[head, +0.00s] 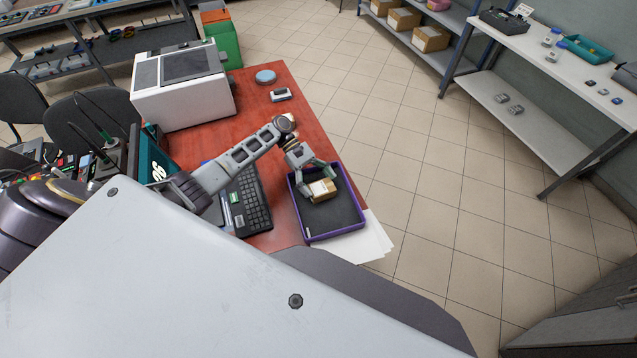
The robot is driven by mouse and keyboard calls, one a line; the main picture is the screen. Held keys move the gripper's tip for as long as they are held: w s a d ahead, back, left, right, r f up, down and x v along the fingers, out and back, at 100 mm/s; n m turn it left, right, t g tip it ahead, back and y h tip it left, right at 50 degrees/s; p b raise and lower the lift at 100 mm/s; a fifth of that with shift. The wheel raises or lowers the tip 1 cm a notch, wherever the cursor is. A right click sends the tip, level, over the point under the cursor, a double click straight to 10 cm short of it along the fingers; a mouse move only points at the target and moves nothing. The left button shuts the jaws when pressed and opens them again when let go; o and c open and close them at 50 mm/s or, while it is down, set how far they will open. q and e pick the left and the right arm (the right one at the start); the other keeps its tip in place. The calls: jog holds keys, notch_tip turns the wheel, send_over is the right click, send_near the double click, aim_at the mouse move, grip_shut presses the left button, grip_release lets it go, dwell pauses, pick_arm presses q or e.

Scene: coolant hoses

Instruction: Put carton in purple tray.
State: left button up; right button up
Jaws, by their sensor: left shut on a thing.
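The carton (323,190) is a small tan box with a pale patch on top. It is in the purple tray (310,235), over the dark floor of its upper half; I cannot tell whether it rests on that floor. The tray has a purple rim and lies near the right edge of the red-brown table. My left gripper (319,180) reaches in from the left and is shut on the carton, with its fingers at the carton's sides. My right gripper is not in view.
A black keyboard (256,203) lies just left of the tray. White papers (372,240) stick out under the tray's right side. A white machine (183,85) stands at the table's back left. A blue round object (265,77) and a small device (280,94) lie behind.

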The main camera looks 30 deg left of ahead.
pick_arm(q)
jog(key=o, duration=0.7)
jog(key=shift+f, duration=0.1)
jog(key=shift+c, duration=0.2)
jog(key=shift+o, duration=1.7)
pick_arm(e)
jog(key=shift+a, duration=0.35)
pick_arm(q)
jog(key=b+v, duration=0.2)
jog(key=v, duration=1)
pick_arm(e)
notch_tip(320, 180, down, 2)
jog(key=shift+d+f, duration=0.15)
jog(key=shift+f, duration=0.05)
